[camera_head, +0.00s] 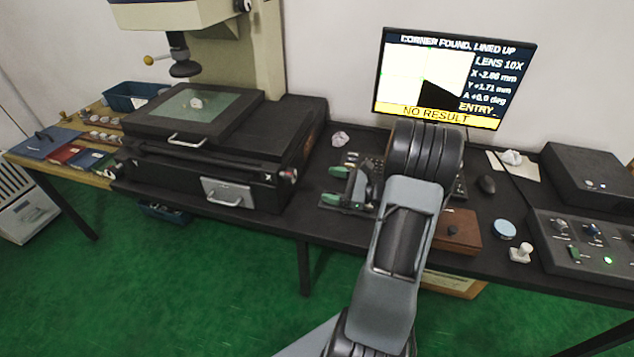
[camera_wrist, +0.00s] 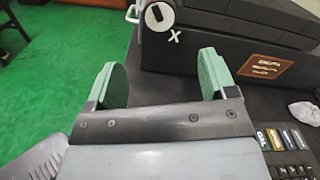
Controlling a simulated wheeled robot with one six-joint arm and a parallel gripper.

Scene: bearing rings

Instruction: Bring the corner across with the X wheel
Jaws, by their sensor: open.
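The X wheel (camera_head: 289,174) is a pale round knob at the right front of the black measuring stage (camera_head: 245,135). In the wrist view the X wheel (camera_wrist: 160,17) is a white disc with a dark grip, above a white X mark. A small pale ring (camera_head: 196,103) lies on the stage glass. The monitor (camera_head: 450,80) reads "CORNER FOUND, LINED UP", X -2.86 mm, Y +1.71 mm, A +0.0 and "NO RESULT"; a black corner shape shows. My gripper (camera_head: 335,186) is open and empty, right of the stage; its green fingers (camera_wrist: 165,80) stand short of the wheel, apart from it.
A silver drawer-like handle plate (camera_head: 228,193) is on the stage front, left of the wheel. Crumpled paper (camera_head: 340,139) lies behind my gripper. A brown box (camera_head: 458,232), blue disc (camera_head: 505,229) and control panel (camera_head: 590,240) stand to the right. Green floor lies in front.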

